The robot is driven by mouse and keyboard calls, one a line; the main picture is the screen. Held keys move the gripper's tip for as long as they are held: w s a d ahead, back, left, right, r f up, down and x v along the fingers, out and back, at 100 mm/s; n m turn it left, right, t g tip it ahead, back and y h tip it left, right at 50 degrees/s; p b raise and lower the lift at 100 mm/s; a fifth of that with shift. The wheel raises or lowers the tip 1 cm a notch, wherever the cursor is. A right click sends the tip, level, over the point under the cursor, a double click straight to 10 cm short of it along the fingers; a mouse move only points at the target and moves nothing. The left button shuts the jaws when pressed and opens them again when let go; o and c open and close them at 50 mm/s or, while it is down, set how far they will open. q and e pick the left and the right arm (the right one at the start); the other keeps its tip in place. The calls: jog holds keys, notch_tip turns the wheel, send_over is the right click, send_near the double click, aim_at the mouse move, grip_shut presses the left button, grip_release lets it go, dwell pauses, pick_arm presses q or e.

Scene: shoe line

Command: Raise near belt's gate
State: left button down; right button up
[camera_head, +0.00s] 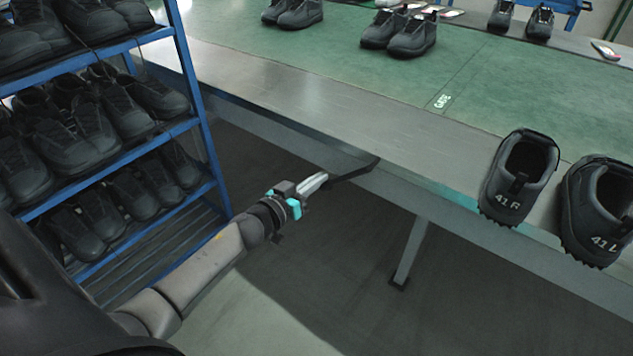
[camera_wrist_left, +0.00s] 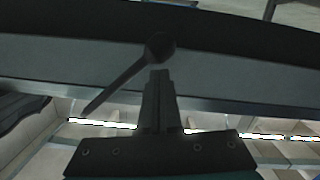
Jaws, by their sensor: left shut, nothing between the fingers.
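The near belt (camera_head: 400,90) is a green surface with a grey metal edge. A line crosses it beside the printed word GATE (camera_head: 441,101); no raised plate stands there. A dark lever (camera_head: 355,171) sticks out from the belt's front side below that edge. In the left wrist view the lever (camera_wrist_left: 128,75) slants down left from a round end. My left gripper (camera_head: 324,178) is shut and empty at the lever's outer part. In the wrist view its fingertips (camera_wrist_left: 160,74) lie just below the round end; I cannot tell whether they touch it. My right gripper is out of view.
A blue rack (camera_head: 192,75) of black shoes stands at the left, close to my left arm. Shoes marked 41 R (camera_head: 508,190) and 41 L (camera_head: 600,215) sit on the belt's near edge at right. A support leg (camera_head: 411,250) stands under the belt.

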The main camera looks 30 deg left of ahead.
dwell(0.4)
pick_arm(q)
jog(key=shift+d+f+n, duration=0.35)
jog(key=shift+f+n, duration=0.05)
jog(key=shift+f, duration=0.05)
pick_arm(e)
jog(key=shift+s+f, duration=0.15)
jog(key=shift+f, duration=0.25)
pick_arm(q)
jog(key=shift+s+d+f+n+p, duration=0.1)
jog(key=shift+d+f+n+p, duration=0.4)
jog(key=shift+d+f+n, duration=0.15)
jog(key=s+d+f+n+t+h+p, duration=0.1)
jog(key=d+n+p, duration=0.2)
jog(key=d+n, duration=1.2)
jog(key=shift+s+d+h, duration=0.15)
jog(key=shift+d+h, duration=0.25)
jog(key=shift+d, duration=0.5)
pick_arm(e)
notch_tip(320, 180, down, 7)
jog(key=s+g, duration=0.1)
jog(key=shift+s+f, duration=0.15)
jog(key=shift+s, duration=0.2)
